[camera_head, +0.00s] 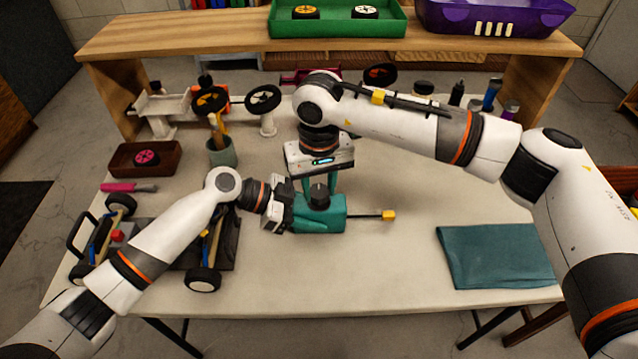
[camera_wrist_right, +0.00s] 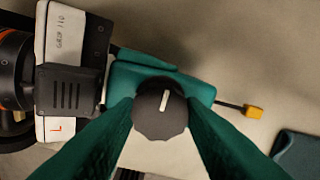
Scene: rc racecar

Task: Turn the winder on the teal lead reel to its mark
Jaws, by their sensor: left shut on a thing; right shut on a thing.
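The teal lead reel (camera_head: 318,222) lies near the middle of the table, with a short dark lead ending in a yellow plug (camera_head: 388,215) to its right. Its winder, a dark ridged knob (camera_wrist_right: 160,118), carries a white line pointing nearly straight up in the right wrist view. My right gripper (camera_head: 320,187) comes from above, its teal fingers shut on the winder from both sides. My left gripper (camera_head: 288,211) is shut on the reel's left end; its housing also shows in the right wrist view (camera_wrist_right: 72,88). I cannot make out a target mark on the reel.
A folded teal cloth (camera_head: 495,257) lies at the right. A partly built car chassis (camera_head: 228,240) is at the left, behind my left arm. A brown tray (camera_head: 146,158), a tool cup (camera_head: 221,152) and wheels stand farther back. The table's front is clear.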

